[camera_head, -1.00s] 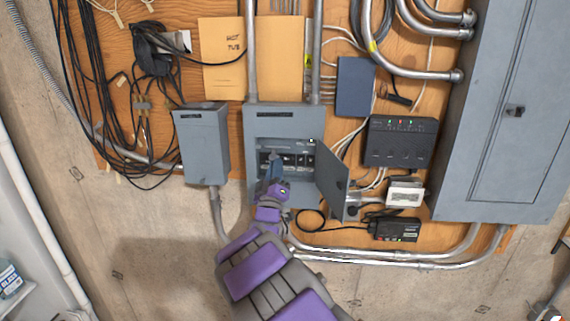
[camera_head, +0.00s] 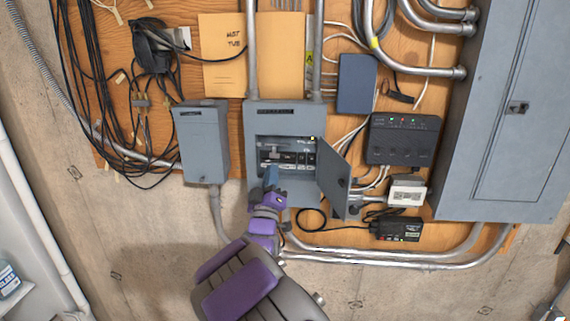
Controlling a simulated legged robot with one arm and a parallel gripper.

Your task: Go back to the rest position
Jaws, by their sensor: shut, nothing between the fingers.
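My gripper (camera_head: 271,176) is shut and empty. It points up at the lower left part of the open breaker box (camera_head: 257,123), just below the row of black breakers (camera_head: 290,158). Whether its tip touches the box cannot be told from this view. The purple and grey arm comes up from the bottom of the picture. The breaker box door (camera_head: 333,180) hangs open to the right of my gripper, apart from it.
A closed grey box (camera_head: 203,145) is to the left. A large grey panel (camera_head: 510,120) fills the right. Black devices (camera_head: 402,140) and (camera_head: 396,229) a lower black unit sit right of the door. Conduits (camera_head: 380,257) run below. Bare concrete wall (camera_head: 130,235) lies lower left.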

